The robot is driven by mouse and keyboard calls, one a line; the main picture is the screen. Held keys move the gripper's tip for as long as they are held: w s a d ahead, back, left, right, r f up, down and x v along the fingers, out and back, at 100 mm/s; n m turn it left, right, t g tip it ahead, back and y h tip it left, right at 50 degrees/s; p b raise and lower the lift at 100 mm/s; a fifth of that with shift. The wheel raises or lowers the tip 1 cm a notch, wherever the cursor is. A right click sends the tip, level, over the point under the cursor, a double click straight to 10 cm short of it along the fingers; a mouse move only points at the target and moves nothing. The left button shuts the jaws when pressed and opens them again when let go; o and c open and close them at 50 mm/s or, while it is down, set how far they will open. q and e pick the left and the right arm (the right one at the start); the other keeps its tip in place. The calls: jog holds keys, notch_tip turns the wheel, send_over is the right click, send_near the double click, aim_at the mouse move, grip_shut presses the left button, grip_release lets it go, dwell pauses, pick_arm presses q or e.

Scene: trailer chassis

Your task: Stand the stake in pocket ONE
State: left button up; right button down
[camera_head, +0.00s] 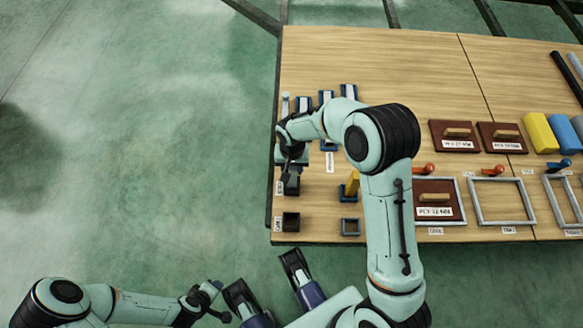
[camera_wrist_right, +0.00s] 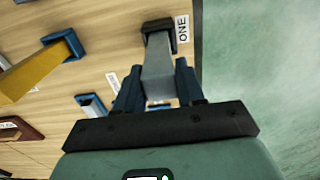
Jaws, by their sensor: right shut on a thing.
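My right gripper (camera_wrist_right: 158,98) is shut on a grey stake (camera_wrist_right: 158,70). In the wrist view the stake reaches to a black square pocket (camera_wrist_right: 174,34) with the label ONE (camera_wrist_right: 183,28) beside it. The stake's far end overlaps the pocket mouth; I cannot tell how deep it sits, if inside. In the head view my right gripper (camera_head: 291,172) is over the upper black pocket (camera_head: 291,187) at the table's left edge, and my arm hides most of the stake. My left gripper (camera_head: 217,300) is at the bottom left, off the table; its jaws are unclear.
A yellow stake (camera_wrist_right: 30,73) stands in a blue pocket (camera_wrist_right: 66,43) near pocket ONE. A second black pocket (camera_head: 291,222) is at the front left corner. Blue holders (camera_head: 326,98) stand behind. Brown blocks (camera_head: 455,135) and grey frames (camera_head: 500,202) lie to the right.

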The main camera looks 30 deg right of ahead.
pick_arm(q)
jog(key=shift+w+f, duration=0.1)
pick_arm(e)
jog(key=shift+f, duration=0.3)
jog(key=shift+f, duration=0.15)
jog(key=c, duration=0.7)
grip_release()
pick_arm(q)
jog(key=shift+a, duration=0.1)
jog(key=s+d+r+g+p, duration=0.1)
jog(key=s+d+r+p, duration=0.1)
jog(key=s+r+p, duration=0.1)
jog(key=shift+s+d+r+h, duration=0.2)
jog(key=shift+s+r+h, duration=0.1)
jog(key=shift+s, duration=0.55)
pick_arm(e)
notch_tip(320, 180, up, 13)
jog(key=shift+f, duration=0.2)
